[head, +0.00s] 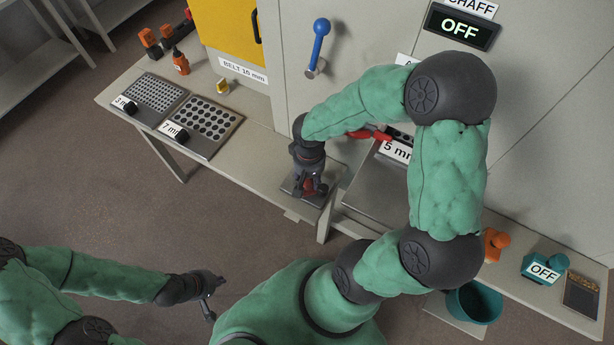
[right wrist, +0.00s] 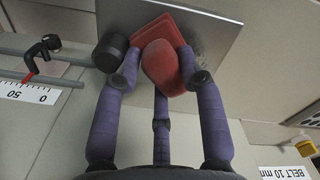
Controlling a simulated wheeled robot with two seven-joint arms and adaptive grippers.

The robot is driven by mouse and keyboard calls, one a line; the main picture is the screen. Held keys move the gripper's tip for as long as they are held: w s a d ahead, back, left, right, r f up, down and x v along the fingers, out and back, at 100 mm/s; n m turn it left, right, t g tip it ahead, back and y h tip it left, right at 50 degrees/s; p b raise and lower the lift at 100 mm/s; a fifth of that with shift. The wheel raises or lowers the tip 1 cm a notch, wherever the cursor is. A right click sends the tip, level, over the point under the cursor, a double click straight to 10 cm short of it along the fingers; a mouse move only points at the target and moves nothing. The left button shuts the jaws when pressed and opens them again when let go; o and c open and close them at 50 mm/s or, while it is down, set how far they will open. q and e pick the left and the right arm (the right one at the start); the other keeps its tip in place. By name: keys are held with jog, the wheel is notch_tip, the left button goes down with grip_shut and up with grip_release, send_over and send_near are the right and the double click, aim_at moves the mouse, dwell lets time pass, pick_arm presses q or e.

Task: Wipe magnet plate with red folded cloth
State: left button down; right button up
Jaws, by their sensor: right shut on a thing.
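The magnet plate (head: 334,174) is a flat grey metal plate at the front edge of the bench, partly hidden by my right gripper in the head view. My right gripper (head: 309,190) is shut on the red folded cloth (right wrist: 162,62), which lies against or just over the plate; contact is hard to tell. Only a little red shows between the fingers in the head view. My left gripper (head: 209,306) hangs away from the bench, apparently empty; its finger opening is unclear.
Two perforated sieve plates (head: 152,93) lie on the bench to the left. An orange bottle (head: 180,62) stands behind them. A blue lever (head: 319,43) is on the cabinet wall. A teal bucket (head: 474,304) stands at the lower right.

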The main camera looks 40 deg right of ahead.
jog(key=shift+w+a+b, duration=0.2)
jog(key=shift+w+a, duration=0.3)
jog(key=shift+w, duration=0.7)
jog(key=shift+w+a+b, duration=0.25)
jog(key=shift+w+a, duration=0.25)
jog(key=shift+w, duration=0.65)
jog(key=shift+w+a+b, duration=0.2)
jog(key=shift+w+a, duration=0.3)
jog(key=shift+w, duration=0.7)
jog(key=shift+w+d, duration=0.2)
jog(key=shift+d, duration=0.15)
jog(key=shift+s+d, duration=0.3)
jog(key=shift+s, duration=0.45)
jog(key=shift+s+d, duration=0.3)
jog(key=shift+s, duration=0.4)
jog(key=shift+s+d, duration=0.3)
jog(key=shift+s, duration=0.45)
jog(key=shift+s+d, duration=0.3)
jog(key=shift+s, duration=0.45)
jog(key=shift+s+d, duration=0.3)
jog(key=shift+s, duration=0.4)
jog(key=shift+w, duration=0.1)
